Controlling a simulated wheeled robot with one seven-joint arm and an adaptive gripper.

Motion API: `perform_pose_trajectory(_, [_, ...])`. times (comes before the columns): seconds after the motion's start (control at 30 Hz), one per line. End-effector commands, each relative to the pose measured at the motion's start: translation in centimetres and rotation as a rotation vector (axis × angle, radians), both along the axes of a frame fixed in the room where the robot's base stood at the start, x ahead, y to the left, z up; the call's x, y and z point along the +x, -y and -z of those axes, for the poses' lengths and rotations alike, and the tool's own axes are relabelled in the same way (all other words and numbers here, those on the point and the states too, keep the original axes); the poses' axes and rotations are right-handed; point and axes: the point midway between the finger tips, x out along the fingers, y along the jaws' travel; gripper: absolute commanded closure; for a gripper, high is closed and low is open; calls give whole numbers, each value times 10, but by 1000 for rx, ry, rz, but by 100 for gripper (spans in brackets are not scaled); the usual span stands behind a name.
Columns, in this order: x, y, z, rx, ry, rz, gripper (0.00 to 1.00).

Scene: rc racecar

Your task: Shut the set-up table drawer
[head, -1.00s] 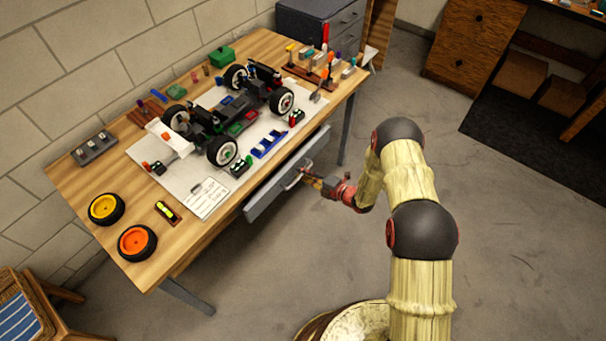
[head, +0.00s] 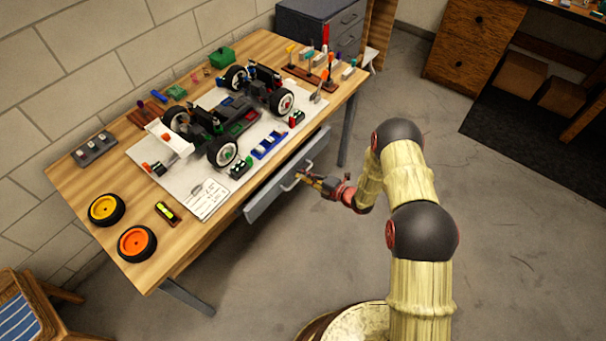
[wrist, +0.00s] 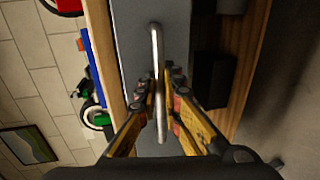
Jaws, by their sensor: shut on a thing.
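The set-up table drawer (head: 262,203) has a grey front under the long edge of the wooden set-up table (head: 190,262). No drawer interior shows, and I cannot tell how far out it stands. Its pale metal handle (head: 289,182) also shows in the wrist view (wrist: 156,55) as an upright bar. My gripper (head: 303,177) is at the handle in the head view. In the wrist view my gripper (wrist: 160,82) has one finger on each side of the bar and is shut on it. The exact finger contact is hard to see.
A partly built RC car (head: 225,125) stands on a white mat on the table. An orange wheel (head: 137,243) and a yellow wheel (head: 106,209) lie at the near left. A grey drawer cabinet (head: 320,25) stands behind. The floor right of my arm is clear.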

Motion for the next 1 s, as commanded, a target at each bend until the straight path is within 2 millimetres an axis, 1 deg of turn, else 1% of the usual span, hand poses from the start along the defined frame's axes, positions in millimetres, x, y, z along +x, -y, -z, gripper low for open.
perform_pose_trajectory(0.27, [1, -2, 1, -1, -1, -1, 100])
perform_pose_trajectory(0.37, [9, -12, 2, -1, 2, -4, 100])
perform_pose_trajectory(0.5, [23, -31, 2, -2, 1, -5, 100])
perform_pose_trajectory(0.57, [27, -36, 2, -2, 0, -3, 100])
perform_pose_trajectory(0.83, [29, -37, 0, 0, 0, -1, 100])
perform_pose_trajectory(0.87, [29, -37, 0, 0, 0, -1, 92])
perform_pose_trajectory(0.97, [29, -37, 0, 0, 0, -2, 86])
perform_pose_trajectory(1.0, [29, -37, 0, 0, 0, -2, 86])
